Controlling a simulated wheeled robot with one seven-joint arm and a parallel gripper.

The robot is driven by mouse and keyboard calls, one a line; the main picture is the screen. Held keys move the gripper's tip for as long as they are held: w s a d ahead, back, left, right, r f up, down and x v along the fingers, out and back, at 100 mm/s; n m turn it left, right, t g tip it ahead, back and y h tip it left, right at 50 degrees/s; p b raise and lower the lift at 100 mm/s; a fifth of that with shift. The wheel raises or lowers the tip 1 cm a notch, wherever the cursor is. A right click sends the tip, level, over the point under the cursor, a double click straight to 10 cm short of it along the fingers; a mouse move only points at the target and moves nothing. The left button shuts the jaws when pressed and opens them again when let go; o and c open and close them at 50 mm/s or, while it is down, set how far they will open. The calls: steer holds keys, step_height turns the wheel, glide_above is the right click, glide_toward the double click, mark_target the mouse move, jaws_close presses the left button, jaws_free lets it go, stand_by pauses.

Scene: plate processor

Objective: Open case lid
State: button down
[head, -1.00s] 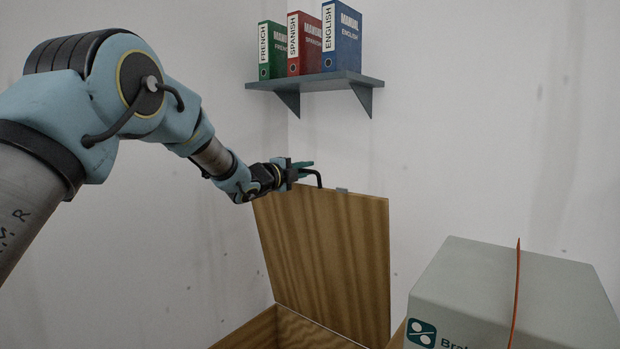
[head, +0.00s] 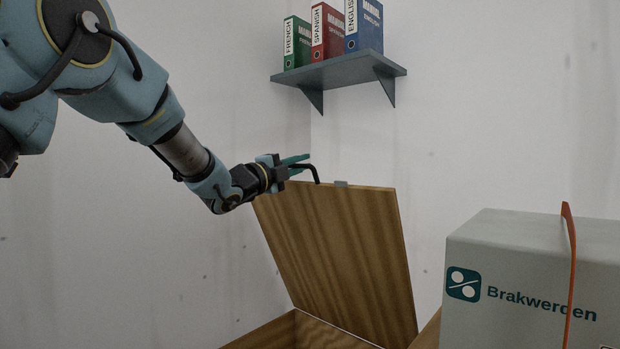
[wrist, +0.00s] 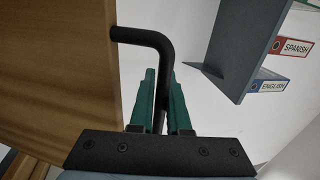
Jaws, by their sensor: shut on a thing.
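The wooden case (head: 262,336) stands low in the head view, with its lid (head: 345,255) raised steeply and leaning back toward the wall. My gripper (head: 296,163) has green fingers and is shut on the handle. In the wrist view the handle (wrist: 145,36) runs down between the two green fingers (wrist: 162,100), beside the lid (wrist: 60,70). Most of the case's inside is below the picture.
A grey wall shelf (head: 340,69) with green, red and blue manuals (head: 327,36) hangs above and behind the lid. A large grey box (head: 520,280) with an orange strap (head: 569,270) stands to the right. The wall left of the case is bare.

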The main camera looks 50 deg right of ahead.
steer(key=shift+w+a+f+b, duration=0.1)
steer(key=shift+a+f+b, duration=0.15)
steer(key=shift+a+b, duration=0.25)
steer(key=shift+a+f+b, duration=0.25)
steer(key=shift+a+b, duration=0.15)
steer(key=shift+a, duration=0.15)
steer(key=c, duration=0.9)
jaws_free()
steer(key=shift+r, duration=0.1)
steer(key=b+v, duration=0.1)
steer(key=v, duration=0.9)
steer(key=shift+a+f+b, duration=0.3)
steer(key=shift+b, duration=0.1)
